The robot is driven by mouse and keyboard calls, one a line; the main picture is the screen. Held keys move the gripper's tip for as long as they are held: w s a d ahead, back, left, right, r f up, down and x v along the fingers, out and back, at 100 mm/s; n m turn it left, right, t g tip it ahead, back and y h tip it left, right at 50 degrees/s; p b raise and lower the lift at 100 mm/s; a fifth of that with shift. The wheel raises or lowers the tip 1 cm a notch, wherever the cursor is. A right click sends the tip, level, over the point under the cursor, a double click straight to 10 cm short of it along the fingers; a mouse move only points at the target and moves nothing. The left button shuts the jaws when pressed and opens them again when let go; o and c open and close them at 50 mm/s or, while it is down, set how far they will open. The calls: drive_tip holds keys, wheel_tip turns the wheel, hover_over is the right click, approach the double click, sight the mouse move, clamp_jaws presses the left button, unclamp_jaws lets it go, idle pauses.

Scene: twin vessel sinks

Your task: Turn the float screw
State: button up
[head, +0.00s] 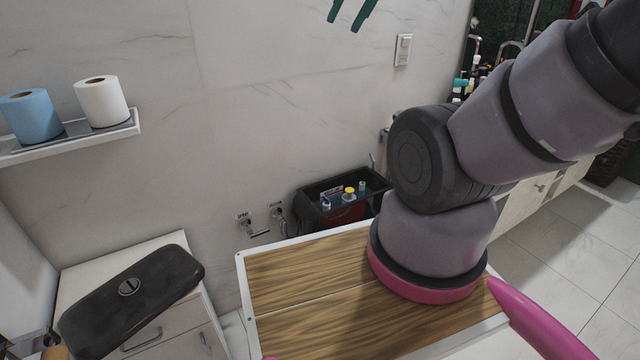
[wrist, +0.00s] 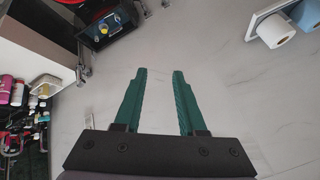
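I cannot make out a float screw in either view. A black lid-like slab (head: 105,315) with a round silver button (head: 129,287) shows at the lower left of the head view, in front of a white drawer cabinet. Whatever lies under the slab is hidden. My gripper (head: 350,10) is at the top of the head view, high in front of the marble wall and far from the slab. In the wrist view, the two green fingers of my gripper (wrist: 160,72) stand apart with nothing between them. The gripper is open and empty.
A shelf (head: 75,137) holds a blue roll (head: 31,117) and a white roll (head: 101,101). A black bin (head: 345,194) with small bottles stands by the wall, near pipe valves (head: 250,226). A wall switch (head: 403,49) is right of my gripper. The wall between is bare.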

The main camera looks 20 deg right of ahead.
drive_tip(key=n+g+h, duration=0.2)
drive_tip(key=n+g, duration=0.1)
drive_tip(key=n, duration=0.3)
hover_over(326, 198)
drive_tip(key=s, duration=0.3)
wheel_tip(326, 198, down, 38)
drive_tip(key=shift+n+y, duration=0.5)
drive_tip(key=w+f, duration=0.1)
drive_tip(key=f, duration=2)
drive_tip(key=w+f, duration=0.1)
drive_tip(key=f, duration=1)
drive_tip(key=shift+w+d, duration=0.1)
drive_tip(key=shift+w, duration=0.25)
drive_tip(key=shift+c, duration=0.3)
clamp_jaws()
